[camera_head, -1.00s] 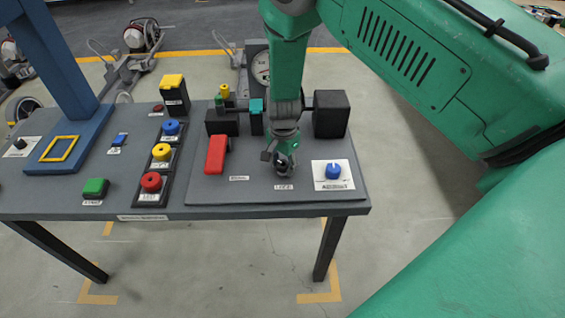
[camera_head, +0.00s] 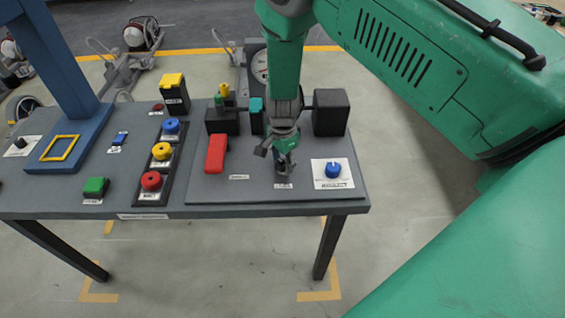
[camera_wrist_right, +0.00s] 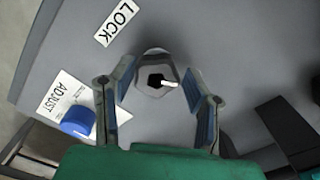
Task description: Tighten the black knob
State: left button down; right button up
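The black knob (camera_wrist_right: 148,88) has a dark centre, a grey faceted rim and a white mark. It stands on the grey panel by the LOCK label (camera_wrist_right: 117,23). In the head view the knob (camera_head: 282,168) shows just under my right gripper (camera_head: 277,153), partly hidden by it. In the wrist view my right gripper (camera_wrist_right: 160,92) is open, with one finger on each side of the knob. I cannot tell whether the fingers touch it. My left gripper is in neither view.
A blue knob (camera_head: 333,170) on a white ADJUST plate stands right of the black knob. A red handle (camera_head: 216,154) lies to the left. A black block (camera_head: 331,113) stands behind. Red, yellow and blue buttons (camera_head: 161,151) line up further left.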

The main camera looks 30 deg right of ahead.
aim_at(282, 162)
jog(key=shift+o, duration=0.3)
jog(key=shift+a, duration=0.1)
jog(key=shift+r, duration=0.1)
jog(key=shift+r, duration=0.2)
notch_tip(282, 162, up, 12)
jog(key=shift+f, duration=0.25)
